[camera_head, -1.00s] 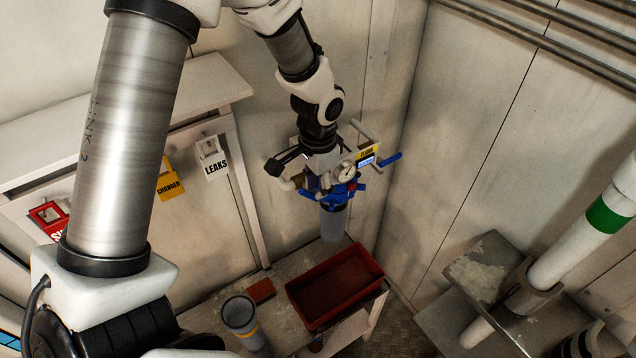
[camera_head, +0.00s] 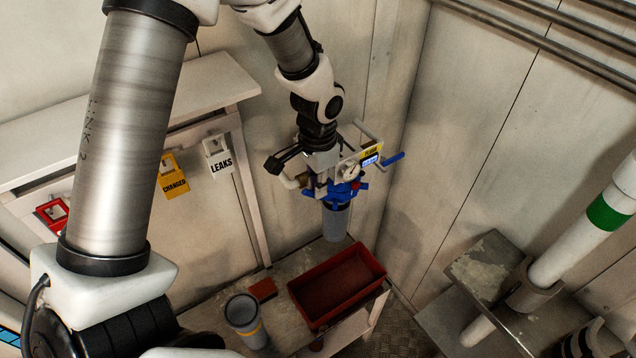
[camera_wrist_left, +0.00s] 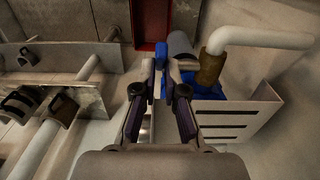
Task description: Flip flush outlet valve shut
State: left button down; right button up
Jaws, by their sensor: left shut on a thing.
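My left gripper (camera_head: 326,176) is at the filter and valve assembly on the back wall. In the left wrist view its fingers (camera_wrist_left: 160,80) are closed together on a blue lever (camera_wrist_left: 165,52), which rises between the tips. In the head view the wrist hides most of that grip. A blue handle (camera_head: 393,160) sticks out to the right of the assembly, beside a yellow label (camera_head: 371,151) and a round gauge (camera_head: 350,172). A clear filter bowl (camera_head: 336,222) hangs below the blue head (camera_head: 342,192). My right gripper is not in view.
A red tray (camera_head: 338,318) and a grey cup (camera_head: 245,317) stand on the low bench under the assembly. Hanging tags, including LEAKS (camera_head: 219,160), are at left. A white pipe (camera_head: 570,250) with a green band is at right. Pipework (camera_wrist_left: 262,38) lies close beside the gripper.

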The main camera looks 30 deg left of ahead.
pick_arm(q)
jog(key=shift+s+f, duration=0.1)
jog(key=shift+s, duration=0.05)
dwell(0.4)
jog(key=c, duration=1.2)
grip_release()
jog(key=shift+c, duration=0.2)
notch_tip(320, 180, up, 12)
